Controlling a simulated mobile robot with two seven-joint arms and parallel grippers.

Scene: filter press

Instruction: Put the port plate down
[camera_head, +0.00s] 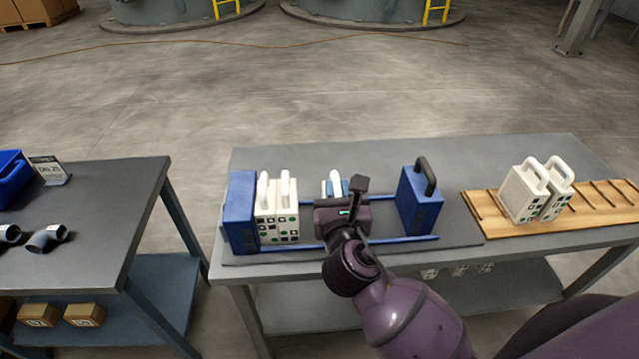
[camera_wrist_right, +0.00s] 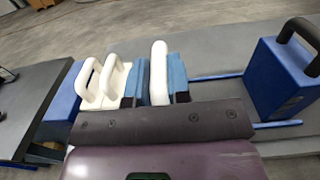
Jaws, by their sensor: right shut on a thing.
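The blue end block (camera_head: 240,212) is left of the two plates. The blue block with a black handle (camera_head: 420,200) is at the rails' right. My left gripper is not in view.
Two white plates (camera_head: 538,190) stand in a slotted wooden rack (camera_head: 603,206) at the right of the grey table (camera_head: 330,155). The rails are clear between the port plate and the right blue block. Another table (camera_head: 85,215) with pipe elbows (camera_head: 46,238) is at left.

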